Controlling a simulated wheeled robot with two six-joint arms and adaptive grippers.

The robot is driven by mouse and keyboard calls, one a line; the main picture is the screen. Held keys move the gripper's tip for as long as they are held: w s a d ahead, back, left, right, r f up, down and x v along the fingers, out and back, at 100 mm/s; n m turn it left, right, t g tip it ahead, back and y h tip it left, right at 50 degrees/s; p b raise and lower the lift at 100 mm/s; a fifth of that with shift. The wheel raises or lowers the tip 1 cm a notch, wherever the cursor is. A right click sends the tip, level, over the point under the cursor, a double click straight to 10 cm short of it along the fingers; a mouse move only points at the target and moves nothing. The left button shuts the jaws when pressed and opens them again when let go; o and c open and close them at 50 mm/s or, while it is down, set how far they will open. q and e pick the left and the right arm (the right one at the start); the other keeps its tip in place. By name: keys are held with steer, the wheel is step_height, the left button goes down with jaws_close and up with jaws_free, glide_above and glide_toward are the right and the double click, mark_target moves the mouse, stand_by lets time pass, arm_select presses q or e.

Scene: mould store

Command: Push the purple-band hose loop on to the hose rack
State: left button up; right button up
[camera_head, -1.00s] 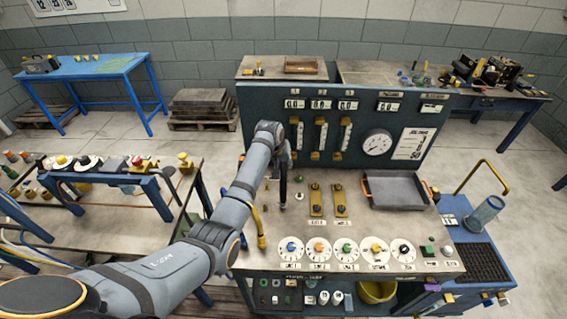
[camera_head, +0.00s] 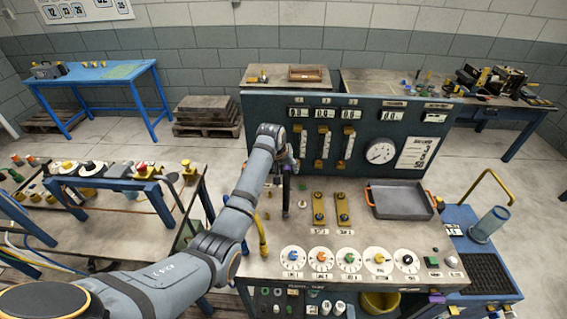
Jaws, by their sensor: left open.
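My left gripper (camera_head: 287,190) is at the end of the grey arm from the left, fingers pointing down. It is open, just above or at the left part of the console top (camera_head: 375,232), in front of the upright panel; contact cannot be told. A small purple spot (camera_head: 437,297) shows at the console's lower front right edge; what it belongs to is unclear. I cannot pick out the purple-band hose loop or the hose rack with certainty. My right gripper is not in view.
The green panel (camera_head: 262,150) rises behind. A yellow tube (camera_head: 262,236) stands near my arm. A blue unit (camera_head: 463,214) is at the right.

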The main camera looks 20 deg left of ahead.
arm_select(q)
steer(key=v, duration=0.9)
steer(key=shift+r, duration=0.2)
steer(key=shift+s, duration=0.1)
steer(key=s+a+f+m, duration=0.2)
steer(key=s+f, duration=1)
steer(key=s, duration=0.3)
steer(key=s+f+m+g+y, duration=0.1)
steer(key=s+m+y, duration=0.1)
steer(key=s, duration=1.5)
step_height(320, 180, down, 30)
steer(key=s+a+g+b, duration=0.1)
steer(key=s+a+b, duration=0.15)
steer(key=b, duration=0.35)
steer(key=s+a+f+b, duration=0.1)
steer(key=s+f+b, duration=0.1)
steer(key=s+f, duration=0.7)
steer(key=s+f+g+b, duration=0.1)
steer(key=s+f+b, duration=0.2)
steer(key=s+f, duration=0.6)
step_height(320, 180, down, 6)
steer(key=shift+s+a+r+g+h, duration=0.1)
steer(key=shift+s+a+g+h, duration=0.2)
steer(key=shift+s+a, duration=0.1)
